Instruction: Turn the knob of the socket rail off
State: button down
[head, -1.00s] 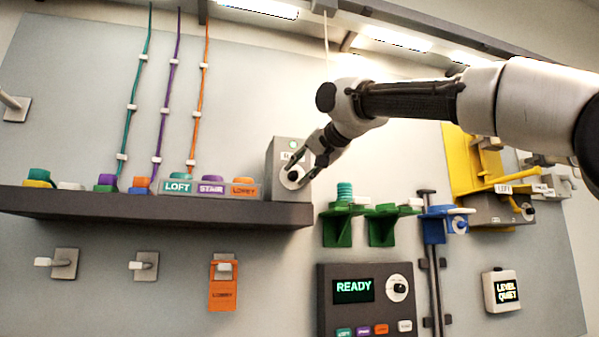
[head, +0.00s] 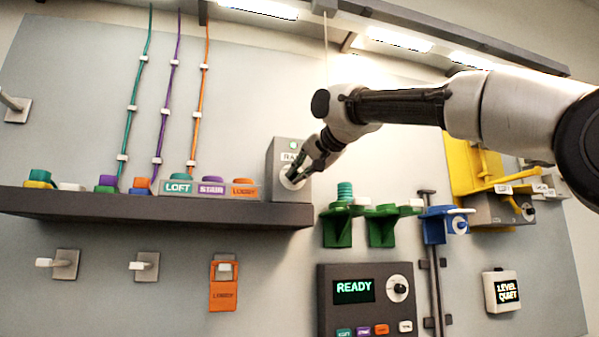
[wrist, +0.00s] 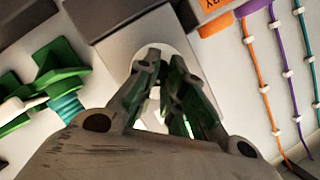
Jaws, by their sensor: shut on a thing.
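The socket rail's grey control box (head: 278,163) stands at the right end of the dark shelf. My gripper (head: 300,172) is at the front of the dial, shut on the knob. The fingers hide the knob and its pointer, so I cannot tell its setting. In the wrist view, the two fingers (wrist: 167,62) are close together against the pale dial on the box (wrist: 122,48).
LOFT, STAIR and LOBBY sockets (head: 210,187) line the dark shelf (head: 150,207) left of the box. Green brackets (head: 337,228) and a READY panel (head: 325,300) are below right. Coloured cords (head: 167,90) run up the wall at left. The wall above the box is clear.

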jog(key=shift+a+f, duration=0.1)
jog(key=shift+a, duration=0.05)
jog(key=n+h, duration=0.2)
jog(key=n, duration=0.1)
jog(key=shift+a, duration=0.2)
jog(key=n+h, duration=0.2)
jog(key=n, duration=0.1)
jog(key=shift+a, duration=0.15)
jog(key=n+h, duration=0.1)
jog(key=n+t+h, duration=0.1)
jog(key=n, duration=0.1)
jog(key=shift+a+f+n, duration=0.1)
jog(key=shift+a+n, duration=0.05)
jog(key=shift+n, duration=0.15)
jog(key=shift+f+n+t+h, duration=0.1)
jog(key=shift+n+t+h, duration=0.65)
jog(key=shift+n, duration=0.65)
jog(key=shift+h, duration=0.25)
jog(key=c, duration=1.5)
grip_release()
